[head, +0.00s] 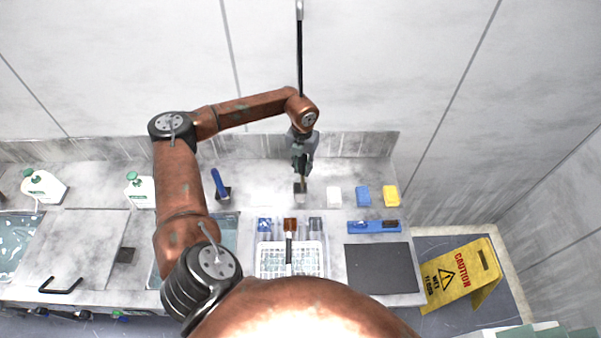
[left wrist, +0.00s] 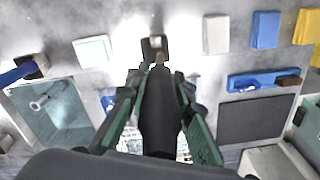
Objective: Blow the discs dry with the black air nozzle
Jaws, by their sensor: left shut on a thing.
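My left gripper (head: 302,165) is shut on the black air nozzle (left wrist: 160,112), whose body shows between the green-padded fingers in the left wrist view. Its brass tip (head: 303,181) points down at a small dark stand (head: 300,190) at the back of the counter; I cannot tell whether it still touches the stand. The stand also shows in the left wrist view (left wrist: 153,43). A white rack (head: 263,262) stands nearer me on the counter. Separate discs cannot be made out in it. My right gripper is not in view.
A blue nozzle (head: 218,182) stands left of the gripper. White (head: 334,196), blue (head: 363,196) and yellow (head: 391,195) blocks lie to the right. A blue tray (head: 373,227) and dark mat (head: 382,267) lie nearer. A sink (head: 228,238) and white jugs (head: 140,190) are left.

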